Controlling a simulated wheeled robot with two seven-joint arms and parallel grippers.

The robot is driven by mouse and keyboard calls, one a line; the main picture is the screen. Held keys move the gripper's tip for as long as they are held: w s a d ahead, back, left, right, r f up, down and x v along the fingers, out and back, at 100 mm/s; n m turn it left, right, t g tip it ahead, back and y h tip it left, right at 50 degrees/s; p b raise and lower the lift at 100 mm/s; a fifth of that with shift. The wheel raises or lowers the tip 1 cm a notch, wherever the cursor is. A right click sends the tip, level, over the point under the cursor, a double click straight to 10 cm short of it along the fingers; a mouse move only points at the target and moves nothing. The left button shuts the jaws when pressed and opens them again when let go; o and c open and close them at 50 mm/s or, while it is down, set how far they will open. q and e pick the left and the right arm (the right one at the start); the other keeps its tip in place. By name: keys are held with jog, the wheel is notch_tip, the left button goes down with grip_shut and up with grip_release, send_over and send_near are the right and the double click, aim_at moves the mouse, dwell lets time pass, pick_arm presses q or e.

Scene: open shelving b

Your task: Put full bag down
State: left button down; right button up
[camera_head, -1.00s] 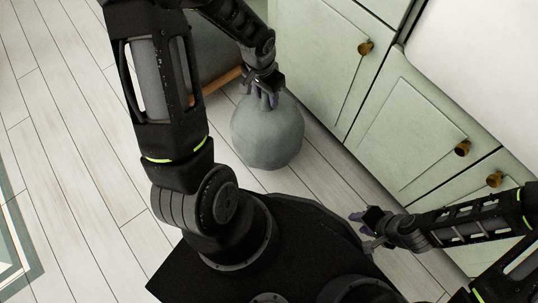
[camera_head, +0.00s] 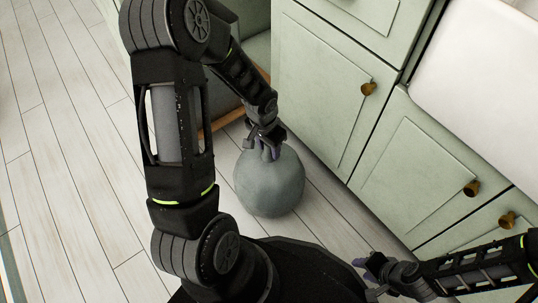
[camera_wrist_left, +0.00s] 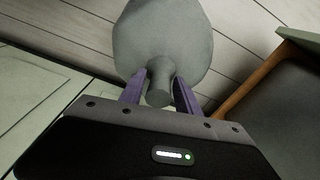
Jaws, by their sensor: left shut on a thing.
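The full bag (camera_head: 270,188) is a round grey-green sack with a narrow neck. It hangs below my left gripper (camera_head: 265,146), low over the wooden floor beside the cabinets. In the left wrist view, the purple fingers of my left gripper (camera_wrist_left: 160,90) are shut on the neck of the bag (camera_wrist_left: 163,35). I cannot tell whether the bag's underside touches the floor. My right gripper (camera_head: 366,268) is at the lower right, away from the bag; its finger gap is too small to judge.
Pale green cabinets (camera_head: 320,90) with round brass knobs stand to the right of the bag. A white sink (camera_head: 475,90) is at the upper right. A wooden-edged grey piece (camera_head: 222,118) stands behind the bag. Light plank floor (camera_head: 60,150) is clear on the left.

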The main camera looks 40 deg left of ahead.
pick_arm(q)
jog(key=shift+r, duration=0.1)
jog(key=shift+f+b, duration=0.9)
jog(key=shift+f, duration=1.1)
jog(key=c, duration=0.9)
grip_release()
jog(key=shift+o, duration=0.2)
jog(key=shift+r+p, duration=0.3)
jog(key=shift+r, duration=0.25)
jog(key=r+p, duration=0.1)
jog(key=r, duration=0.2)
jog(key=s+r+p, duration=0.1)
jog(key=r+p, duration=0.1)
jog(key=r, duration=0.2)
jog(key=r+p, duration=0.2)
jog(key=r, duration=0.2)
jog(key=shift+s+a, duration=0.1)
jog(key=shift+s, duration=0.15)
